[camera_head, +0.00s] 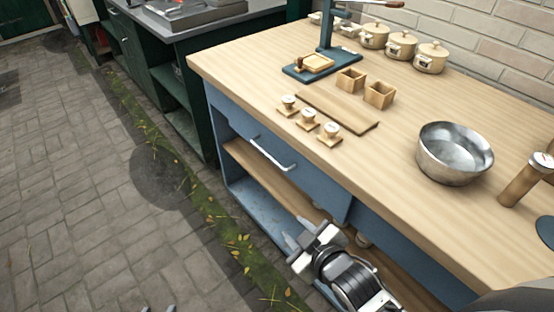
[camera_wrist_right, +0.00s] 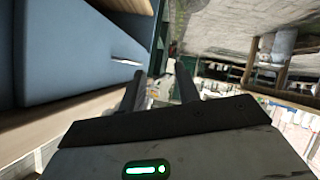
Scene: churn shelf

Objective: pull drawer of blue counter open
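The blue counter (camera_head: 399,232) has a light wooden top and open shelves below. Its blue drawer front (camera_head: 308,174) sits under the top's edge and looks shut. A pale bar handle (camera_head: 272,154) is on the drawer front. In the right wrist view, the handle (camera_wrist_right: 127,62) shows to the left, just beyond the left finger. My right gripper (camera_head: 298,232) is open and empty, below and to the right of the handle and apart from it. Its fingers also show in the right wrist view (camera_wrist_right: 160,88). Two separated tips of my left gripper (camera_head: 159,309) show at the bottom edge.
On the top are a metal bowl (camera_head: 455,153), wooden stamps (camera_head: 308,119), a board (camera_head: 337,111), two small wooden boxes (camera_head: 364,87), a blue press (camera_head: 308,68) and several cream pots. A green counter (camera_head: 160,62) stands to the left. The paved floor (camera_head: 95,190) is free.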

